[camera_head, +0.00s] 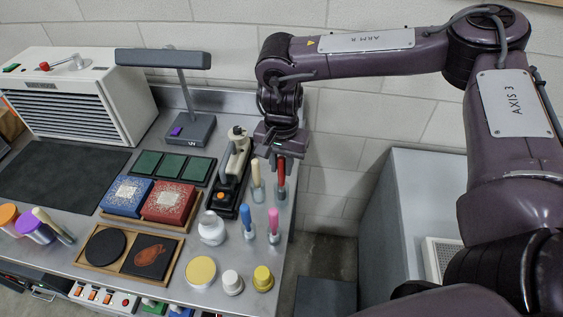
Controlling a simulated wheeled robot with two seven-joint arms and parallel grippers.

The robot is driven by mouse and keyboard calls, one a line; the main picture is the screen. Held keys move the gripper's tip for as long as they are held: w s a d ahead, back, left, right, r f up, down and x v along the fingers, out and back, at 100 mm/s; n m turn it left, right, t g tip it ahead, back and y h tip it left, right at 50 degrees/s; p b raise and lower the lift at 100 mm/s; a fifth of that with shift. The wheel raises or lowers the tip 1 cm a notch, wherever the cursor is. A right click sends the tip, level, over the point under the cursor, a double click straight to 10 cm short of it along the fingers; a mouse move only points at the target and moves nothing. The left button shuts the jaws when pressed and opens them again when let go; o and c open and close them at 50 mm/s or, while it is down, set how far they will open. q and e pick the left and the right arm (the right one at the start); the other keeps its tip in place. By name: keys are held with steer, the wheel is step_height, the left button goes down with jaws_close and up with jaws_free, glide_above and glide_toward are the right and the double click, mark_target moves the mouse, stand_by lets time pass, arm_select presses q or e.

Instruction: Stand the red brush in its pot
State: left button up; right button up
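The red brush (281,172) is upright near the right end of the steel bench, with its lower end at a small clear pot (281,194). I cannot tell whether its tip is inside the pot or just above it. My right gripper (280,153) points down directly over the brush, and its fingers are at the top of the red handle. The dark fingers are too small to show whether they grip it. My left gripper is not in view.
Close by stand a wooden-handled brush (256,174), a blue brush (246,217) and a pink brush (273,220) in pots. A dark tool (229,190) stands left. White (232,282) and yellow (263,278) jars are in front. The bench's right edge is close.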

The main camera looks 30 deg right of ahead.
steer(key=o, duration=0.4)
steer(key=shift+r, duration=0.3)
step_height(320, 180, up, 7)
steer(key=shift+r+b, duration=0.1)
steer(key=shift+b, duration=0.5)
stand_by(0.5)
